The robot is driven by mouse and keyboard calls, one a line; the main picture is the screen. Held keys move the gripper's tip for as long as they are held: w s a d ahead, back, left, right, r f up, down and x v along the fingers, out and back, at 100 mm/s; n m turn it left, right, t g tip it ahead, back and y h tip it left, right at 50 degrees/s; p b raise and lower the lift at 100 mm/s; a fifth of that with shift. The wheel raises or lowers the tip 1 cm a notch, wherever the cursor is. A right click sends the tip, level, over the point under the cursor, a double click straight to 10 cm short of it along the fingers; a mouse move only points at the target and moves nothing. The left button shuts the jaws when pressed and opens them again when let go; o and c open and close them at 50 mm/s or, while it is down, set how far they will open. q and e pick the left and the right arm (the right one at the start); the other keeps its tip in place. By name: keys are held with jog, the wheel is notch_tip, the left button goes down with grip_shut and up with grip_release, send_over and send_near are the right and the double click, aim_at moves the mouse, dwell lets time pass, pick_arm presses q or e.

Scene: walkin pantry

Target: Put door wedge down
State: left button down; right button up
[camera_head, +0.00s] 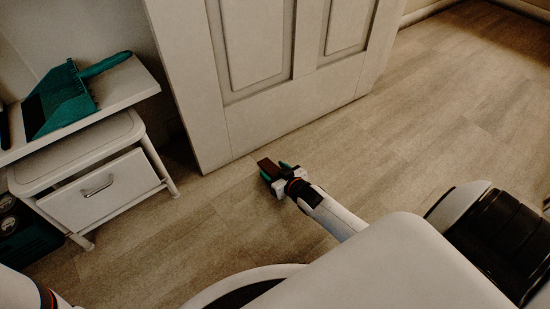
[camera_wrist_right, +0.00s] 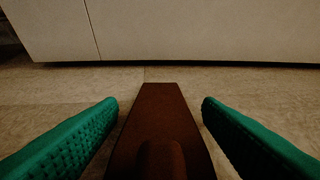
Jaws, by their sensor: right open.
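The brown door wedge (camera_head: 267,167) is low near the floor, just in front of the door's bottom edge. In the right wrist view the wedge (camera_wrist_right: 162,125) lies between the two green fingers, its far end pointing at the door. My right gripper (camera_head: 276,171) is open around the wedge, with a visible gap on each side in the wrist view. Whether the wedge rests fully on the floor is hard to tell. The white panelled door (camera_head: 255,95) stands behind it; its lower part spans the top of the wrist view (camera_wrist_right: 190,30). My left gripper is not in view.
A white shelf (camera_head: 125,84) at the left holds a teal dustpan (camera_head: 62,105). Below it stands a white stool (camera_head: 80,150) near a drawer with a metal handle (camera_head: 97,186). The wooden floor (camera_head: 450,110) to the right of the door is clear.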

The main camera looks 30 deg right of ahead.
jog(key=shift+r, duration=0.25)
jog(key=p+v, duration=0.8)
jog(key=v, duration=0.3)
jog(key=shift+r, duration=0.15)
jog(key=shift+s, duration=0.5)
jog(key=shift+r, duration=0.1)
